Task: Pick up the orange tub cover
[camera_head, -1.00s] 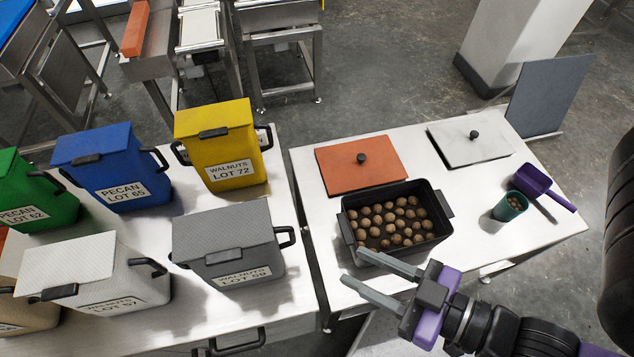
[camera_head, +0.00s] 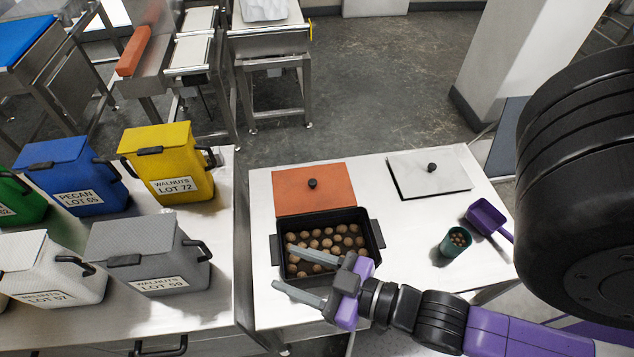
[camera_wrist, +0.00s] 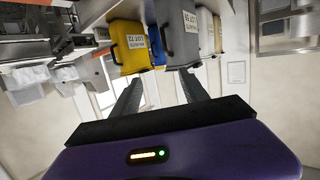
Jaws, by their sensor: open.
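The orange tub cover (camera_head: 314,186) lies flat on the right-hand white table, behind the black tub, with a round black knob (camera_head: 312,183) at its middle. The black tub (camera_head: 374,232) of walnuts stands open just in front of it. My gripper (camera_head: 285,269) is open and empty, its two grey fingers pointing left over the front part of the tub in the head view, short of the cover. In the wrist view the open fingers (camera_wrist: 160,95) point toward the bins, and the cover is not in sight there.
A white cover (camera_head: 415,177) with a black knob lies right of the orange one. A green cup (camera_head: 455,243) and a purple scoop (camera_head: 487,216) stand at the right. Lidded bins, among them a yellow one (camera_head: 172,180) and a grey one (camera_head: 140,235), fill the left table.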

